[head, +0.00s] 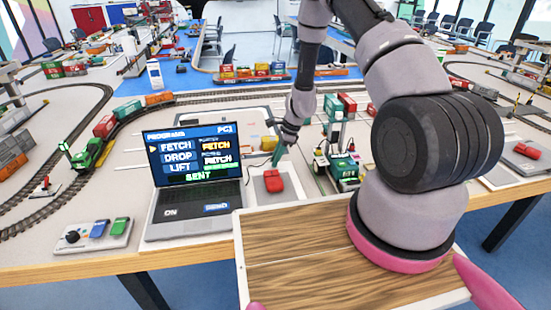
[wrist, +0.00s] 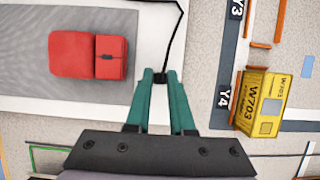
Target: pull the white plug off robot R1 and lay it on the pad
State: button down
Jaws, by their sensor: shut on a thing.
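My gripper (wrist: 160,82) has teal fingers, close together at the tips. In the head view my gripper (head: 278,157) is just behind a grey pad with a white border (head: 258,196). The pad (wrist: 30,88) is left of my fingers in the wrist view. A red mouse-like object (head: 273,180) lies on it. A small green and black wheeled robot (head: 343,170), perhaps R1, stands to the right.
A laptop (head: 195,165) stands left of the pad, with a button box (head: 93,234) farther left. A yellow container marked W703 (wrist: 262,103) lies right of my fingers. Train tracks (head: 170,102) run behind. The pad's front part is bare.

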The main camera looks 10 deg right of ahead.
jog(key=shift+f, duration=0.15)
jog(key=c, duration=0.7)
grip_release()
jog(key=s+d+r+n+t, duration=0.1)
jog(key=s+r+n, duration=0.1)
jog(key=r, duration=1.1)
jog(key=s+d+r+n+t, duration=0.1)
jog(key=s+d+r+n, duration=0.15)
jog(key=r, duration=0.95)
jog(key=s+d+r+n+t, duration=0.1)
jog(key=s+r+n, duration=0.1)
jog(key=r, duration=1.1)
jog(key=s+d+r+n+t+h, duration=0.1)
jog(key=s+r+n+t, duration=0.1)
jog(key=s+r, duration=0.4)
jog(key=s+d+r+n+t+h, duration=0.1)
jog(key=s+r+n, duration=0.4)
jog(key=s, duration=0.8)
notch_tip(320, 180, up, 2)
jog(key=shift+d+r+t, duration=0.2)
jog(key=shift+d+t, duration=0.4)
jog(key=shift+d, duration=0.15)
